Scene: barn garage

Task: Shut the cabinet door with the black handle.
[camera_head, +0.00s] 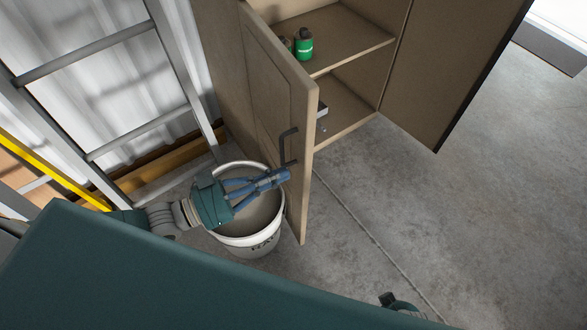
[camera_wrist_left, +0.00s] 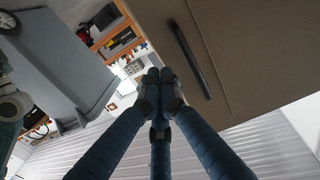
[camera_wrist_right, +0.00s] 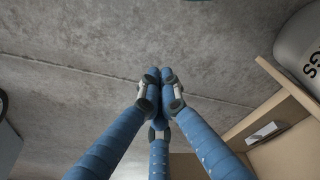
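The brown cabinet door (camera_head: 275,85) stands wide open, left of the cabinet opening in the head view. Its black handle (camera_head: 286,148) is on the face toward my left arm. My left gripper (camera_head: 284,175) is beside that face, just below the handle, with its blue fingers together and empty. In the left wrist view the door (camera_wrist_left: 245,60) fills the upper right, and the handle (camera_wrist_left: 190,58) is right of the fingertips, apart from them. My right gripper (camera_wrist_right: 158,82) has its fingers together over the floor, holding nothing.
A white bucket (camera_head: 245,245) stands on the concrete below my left gripper, close to the door. A ladder (camera_head: 125,145) leans at the left. A green can (camera_head: 304,45) stands on the cabinet's shelf (camera_head: 345,48). The second cabinet door (camera_head: 455,70) is open at right. The floor (camera_head: 480,220) there is clear.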

